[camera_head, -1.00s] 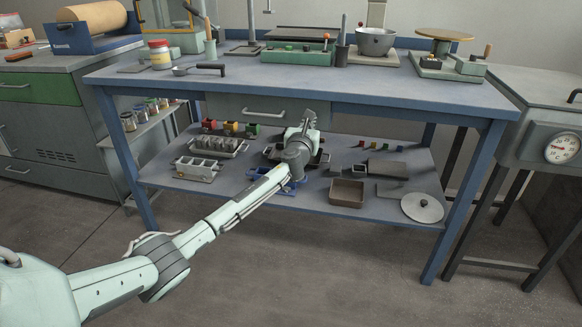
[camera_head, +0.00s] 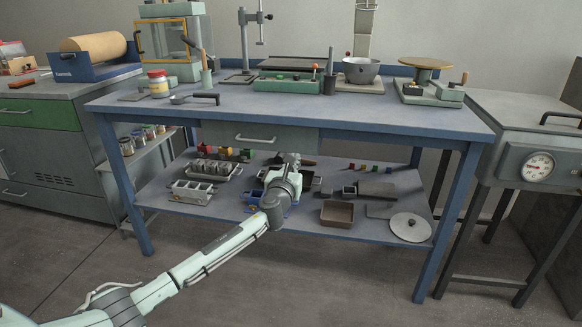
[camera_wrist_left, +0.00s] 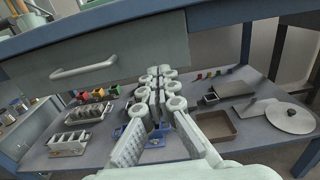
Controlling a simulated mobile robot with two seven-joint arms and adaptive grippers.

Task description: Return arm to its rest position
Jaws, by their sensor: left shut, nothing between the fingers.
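My left arm reaches in from the lower left in the head view, and its gripper (camera_head: 293,160) is in front of the bench's lower shelf, just below the drawer (camera_head: 258,135). In the left wrist view the gripper (camera_wrist_left: 160,75) has its fingers together with nothing between them. The shelf and its items lie beyond and below the fingers, and the drawer front (camera_wrist_left: 90,68) is up and to the left. The arm hides part of the blue tray (camera_wrist_left: 155,138) on the shelf. My right gripper is in neither view.
The blue bench (camera_head: 300,108) has a worktop with a scale, bowl (camera_head: 361,70) and jar (camera_head: 158,84). Its lower shelf holds a brown tray (camera_head: 337,213), a round lid (camera_head: 410,227) and muffin-like tins. A cabinet (camera_head: 50,150) stands left. Open floor lies in front.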

